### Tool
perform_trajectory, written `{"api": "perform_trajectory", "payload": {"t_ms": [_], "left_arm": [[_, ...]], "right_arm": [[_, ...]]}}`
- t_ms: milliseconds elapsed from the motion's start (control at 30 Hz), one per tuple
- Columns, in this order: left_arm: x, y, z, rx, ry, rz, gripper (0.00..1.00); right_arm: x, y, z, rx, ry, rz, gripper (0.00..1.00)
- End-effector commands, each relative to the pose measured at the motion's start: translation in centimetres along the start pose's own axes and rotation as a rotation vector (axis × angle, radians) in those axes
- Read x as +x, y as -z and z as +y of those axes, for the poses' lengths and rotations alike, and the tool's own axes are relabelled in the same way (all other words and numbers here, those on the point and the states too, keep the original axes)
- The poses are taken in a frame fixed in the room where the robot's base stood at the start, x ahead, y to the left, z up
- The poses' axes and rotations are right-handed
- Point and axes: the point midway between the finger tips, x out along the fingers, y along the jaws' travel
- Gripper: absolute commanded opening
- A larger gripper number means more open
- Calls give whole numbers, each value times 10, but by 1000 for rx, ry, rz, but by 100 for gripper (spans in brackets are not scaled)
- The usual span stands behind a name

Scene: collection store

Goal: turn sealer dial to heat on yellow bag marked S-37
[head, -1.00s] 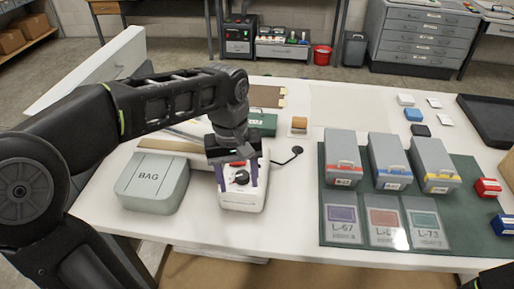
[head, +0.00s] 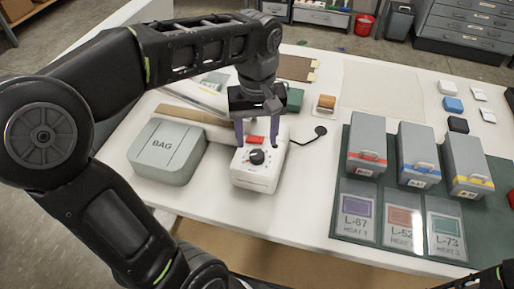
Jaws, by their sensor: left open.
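The white sealer (head: 258,180) stands on the table, with a black round dial (head: 257,157) and a red part (head: 256,140) on its top. My left gripper (head: 258,145) is open over the sealer, its two purple fingers apart and pointing down. The fingertips are at the back of the dial in the picture; whether they touch the sealer is unclear. The dial's pointer is too small to read. I see no yellow bag marked S-37. A dark part of my right arm shows at the lower right corner; its gripper cannot be made out.
A grey-green box marked BAG (head: 166,151) stands left of the sealer. On a green mat (head: 345,223) at right are boxes with red (head: 367,150), blue (head: 417,158) and yellow (head: 467,165) stripes, and cards L-67, L-52 and L-73. A black cable leads to a round pad (head: 320,130).

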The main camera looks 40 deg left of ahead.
Motion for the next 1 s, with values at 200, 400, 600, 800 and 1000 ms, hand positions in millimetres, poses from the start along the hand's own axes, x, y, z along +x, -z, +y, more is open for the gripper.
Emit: {"api": "perform_trajectory", "payload": {"t_ms": [200,400,600,800,1000], "left_arm": [[34,0,-1,-1,2,-2,55],[52,0,0,-2,0,0,55],[53,0,0,-1,0,0,55],[53,0,0,-1,-1,1,45],[53,0,0,-1,-1,1,28]], "right_arm": [[-3,0,-1,1,-1,-1,36],[-4,0,-1,1,-2,-1,36],[-3,0,-1,1,-2,-1,36],[-3,0,-1,1,-1,-1,36],[-3,0,-1,1,-1,-1,36]]}}
